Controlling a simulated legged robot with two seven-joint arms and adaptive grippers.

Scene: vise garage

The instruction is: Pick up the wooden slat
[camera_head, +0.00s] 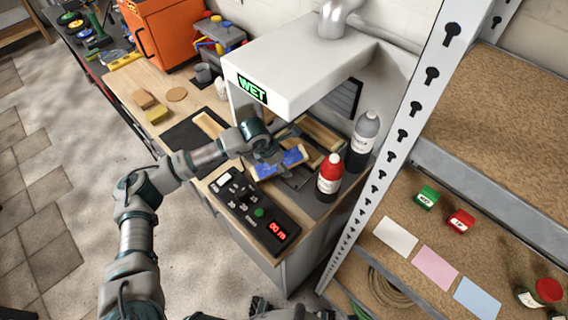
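Several wooden pieces lie on the bench. One pale slat (208,124) lies on the dark mat to the left of the hood. Another slat (321,136) lies under the hood at the back. A piece with a blue patch (291,158) lies in front of it, partly behind my gripper. My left gripper (273,156) is over the work area under the hood, close to the blue-patched piece. Whether it touches that piece or how far its fingers are apart is not clear. My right gripper cannot be made out; only dark parts show at the bottom edge.
A white hood (300,75) marked WET overhangs the work area. A control box (254,210) sits at the front. A metal shelf post (408,115) rises at right.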

